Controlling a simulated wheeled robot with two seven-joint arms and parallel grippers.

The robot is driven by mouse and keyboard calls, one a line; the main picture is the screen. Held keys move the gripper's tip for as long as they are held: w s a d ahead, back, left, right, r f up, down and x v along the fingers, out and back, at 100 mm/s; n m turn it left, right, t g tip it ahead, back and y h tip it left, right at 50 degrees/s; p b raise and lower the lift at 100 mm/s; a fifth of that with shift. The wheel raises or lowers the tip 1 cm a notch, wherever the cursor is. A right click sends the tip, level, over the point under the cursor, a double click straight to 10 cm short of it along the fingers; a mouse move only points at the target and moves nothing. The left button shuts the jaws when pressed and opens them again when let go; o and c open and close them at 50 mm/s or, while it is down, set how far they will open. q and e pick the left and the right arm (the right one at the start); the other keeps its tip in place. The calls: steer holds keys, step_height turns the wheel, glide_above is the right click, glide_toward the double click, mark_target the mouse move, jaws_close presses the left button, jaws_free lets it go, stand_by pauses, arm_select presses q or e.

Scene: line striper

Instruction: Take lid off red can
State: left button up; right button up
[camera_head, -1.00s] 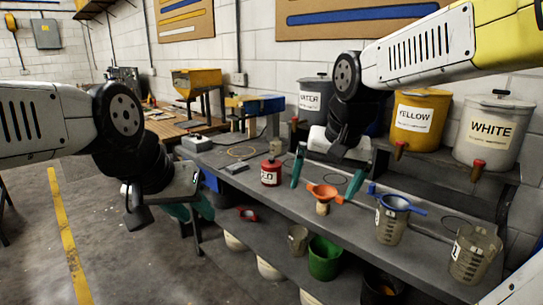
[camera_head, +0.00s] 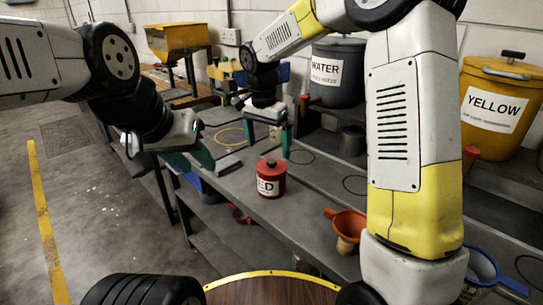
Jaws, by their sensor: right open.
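The red can (camera_head: 270,184) stands upright on the grey bench, with a white label partly reading "ED". Its red lid (camera_head: 271,165) is on top, with a small knob. My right gripper (camera_head: 268,136) is open and empty, with green fingers pointing down, over the bench just behind the can and apart from it. My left gripper (camera_head: 194,160) is to the left of the can, near the bench's front edge and apart from the can. Its green fingers show at an angle, so their gap is unclear.
An orange funnel (camera_head: 347,228) stands right of the can, partly beside my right arm. The water container (camera_head: 338,72) and yellow bucket (camera_head: 498,105) stand on the raised shelf behind. A red ring-like item (camera_head: 240,215) is on the lower shelf.

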mark_target(271, 161)
steer(key=f, duration=0.4)
steer(key=d+f, duration=0.1)
steer(key=f, duration=0.1)
steer(key=shift+w, duration=0.2)
steer(key=c, duration=1.2)
